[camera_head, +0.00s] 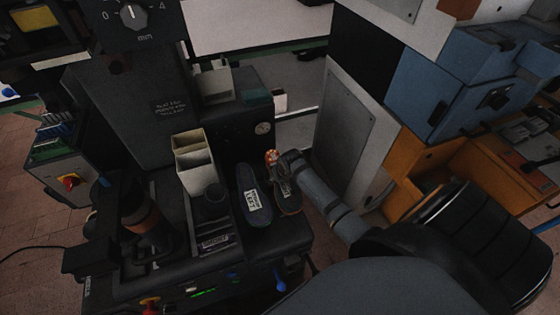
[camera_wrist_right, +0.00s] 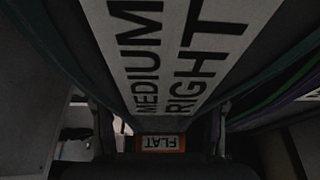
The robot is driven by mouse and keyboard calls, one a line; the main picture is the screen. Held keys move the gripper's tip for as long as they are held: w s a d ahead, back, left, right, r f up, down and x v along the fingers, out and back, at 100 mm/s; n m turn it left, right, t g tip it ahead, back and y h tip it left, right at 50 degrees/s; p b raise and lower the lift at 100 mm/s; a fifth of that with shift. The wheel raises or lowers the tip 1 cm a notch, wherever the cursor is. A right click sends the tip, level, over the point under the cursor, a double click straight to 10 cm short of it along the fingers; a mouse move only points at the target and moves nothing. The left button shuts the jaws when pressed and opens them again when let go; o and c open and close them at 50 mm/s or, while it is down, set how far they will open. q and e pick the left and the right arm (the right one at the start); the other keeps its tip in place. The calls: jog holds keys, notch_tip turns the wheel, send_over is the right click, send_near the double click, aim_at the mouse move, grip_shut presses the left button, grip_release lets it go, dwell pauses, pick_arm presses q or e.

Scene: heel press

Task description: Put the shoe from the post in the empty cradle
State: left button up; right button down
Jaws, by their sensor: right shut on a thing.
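My right gripper (camera_head: 287,164) reaches in from the right and is shut on a dark shoe (camera_head: 288,196) with a white label. In the right wrist view the shoe's label (camera_wrist_right: 185,55) reads MEDIUM RIGHT and fills the upper middle. An orange tag (camera_wrist_right: 162,143) reading FLAT shows below it. A second dark shoe (camera_head: 248,182), purple-edged and with a white label, lies close beside the held one on its left. I cannot tell whether the held shoe touches the surface under it. The cradle beneath it is hidden. My left gripper is not in view.
The dark press (camera_head: 122,120) with a dial stands at left and behind. A cream box (camera_head: 195,160) and a dark round post-like part (camera_head: 210,205) stand left of the shoes. An orange bin (camera_head: 455,165) and blue machine (camera_head: 465,75) are at right.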

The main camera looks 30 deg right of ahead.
jog(key=shift+f, duration=0.5)
dwell(0.8)
jog(key=shift+c, duration=2)
grip_release()
jog(key=shift+o, duration=0.5)
jog(key=shift+s+f, duration=0.1)
jog(key=shift+f, duration=0.05)
jog(key=v, duration=1.2)
